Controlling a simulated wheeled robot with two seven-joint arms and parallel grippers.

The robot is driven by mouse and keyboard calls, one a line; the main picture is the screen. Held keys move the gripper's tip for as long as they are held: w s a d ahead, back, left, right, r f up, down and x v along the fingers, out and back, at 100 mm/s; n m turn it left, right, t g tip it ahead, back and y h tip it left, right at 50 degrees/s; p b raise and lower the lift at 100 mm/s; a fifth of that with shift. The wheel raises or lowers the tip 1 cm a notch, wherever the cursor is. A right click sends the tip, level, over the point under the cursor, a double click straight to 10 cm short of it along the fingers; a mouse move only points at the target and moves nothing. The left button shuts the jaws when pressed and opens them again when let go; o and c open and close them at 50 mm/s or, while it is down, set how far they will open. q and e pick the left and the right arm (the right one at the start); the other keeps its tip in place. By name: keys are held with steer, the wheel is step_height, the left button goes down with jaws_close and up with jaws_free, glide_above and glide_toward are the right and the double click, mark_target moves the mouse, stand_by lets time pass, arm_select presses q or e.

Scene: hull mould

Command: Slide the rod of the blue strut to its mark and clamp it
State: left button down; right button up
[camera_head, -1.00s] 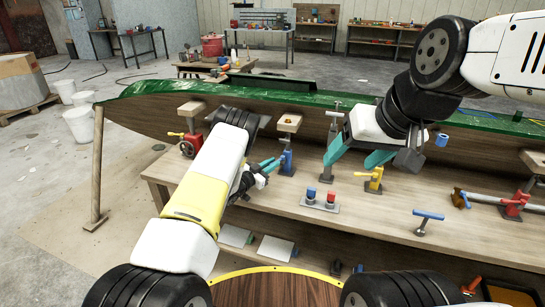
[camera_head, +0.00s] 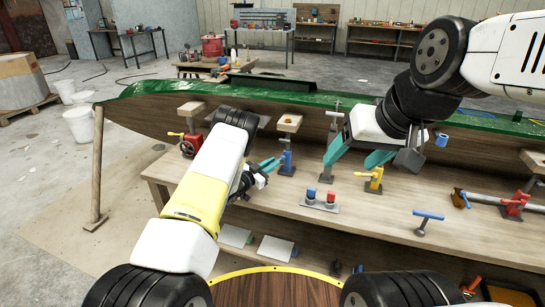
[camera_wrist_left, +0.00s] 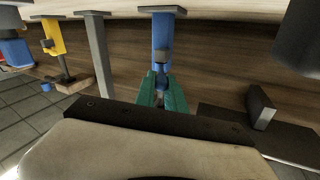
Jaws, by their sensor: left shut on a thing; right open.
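The blue strut (camera_head: 286,162) stands upright on the bench beside the hull, with a wooden pad (camera_head: 289,123) on top of its rod. In the left wrist view its blue body (camera_wrist_left: 162,33) and a grey part (camera_wrist_left: 162,57) show just beyond the fingers. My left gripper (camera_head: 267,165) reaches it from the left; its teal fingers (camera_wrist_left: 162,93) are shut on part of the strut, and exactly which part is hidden. The mark cannot be made out. My right gripper (camera_head: 357,158) is open and empty by a grey T-topped post (camera_head: 331,145).
On the bench (camera_head: 360,215) stand a red-and-blue button block (camera_head: 320,202), a yellow clamp (camera_head: 374,179), a blue T-handle (camera_head: 427,220) and a red clamp (camera_head: 515,204). A red-wheeled strut (camera_head: 190,140) stands left. The green-edged hull (camera_head: 320,95) runs behind.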

arm_select(q)
steer(key=shift+w+a+r+m+g+h, duration=0.1)
steer(key=shift+w+a+m+g+h, duration=0.3)
steer(key=shift+m+g+h, duration=0.15)
steer(key=shift+w+a+m+g+h, duration=0.15)
steer(key=shift+m+g+h, duration=0.4)
steer(key=shift+g, duration=0.1)
steer(key=shift+w+a+m+g+h, duration=0.1)
steer(key=shift+w+m+g+h, duration=0.05)
steer(key=shift+m+g+h, duration=0.35)
steer(key=c, duration=1.4)
jaws_free()
steer(key=shift+s+a, duration=0.1)
steer(key=v, duration=0.7)
steer(key=shift+a, duration=0.25)
steer(key=shift+s, duration=0.15)
